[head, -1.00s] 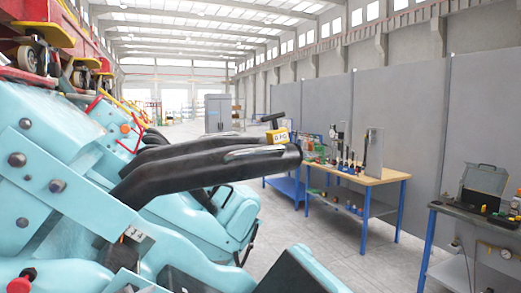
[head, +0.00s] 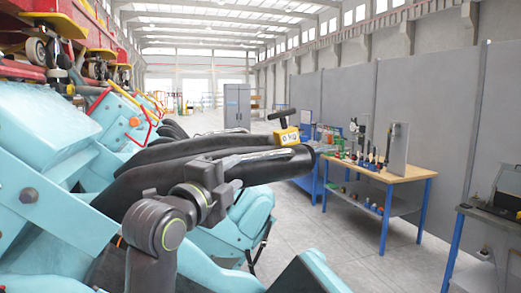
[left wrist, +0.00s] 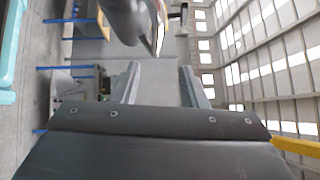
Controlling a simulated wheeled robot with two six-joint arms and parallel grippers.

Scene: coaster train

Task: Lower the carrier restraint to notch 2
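The carrier restraint (head: 160,180) is a long black padded arm, reaching from the teal seats at left toward the right, roughly level. A pale strip runs along its top near the end. A yellow gauge (head: 286,136) with a black T-handle, reading 0 kg, sits by its far end. My left gripper (head: 228,186) is in front of the restraint's near side, partly hidden behind my wrist. In the left wrist view its two fingers (left wrist: 160,70) stand apart with nothing between them. A dark rounded part (left wrist: 128,18), likely the restraint, lies beyond them. My right gripper is out of view.
Teal seats (head: 240,222) fill the left and lower middle. A wooden-topped workbench (head: 385,172) with tools stands at right, and a dark bench (head: 480,212) at far right. Grey partition panels stand behind. Open floor (head: 325,235) lies between seats and benches.

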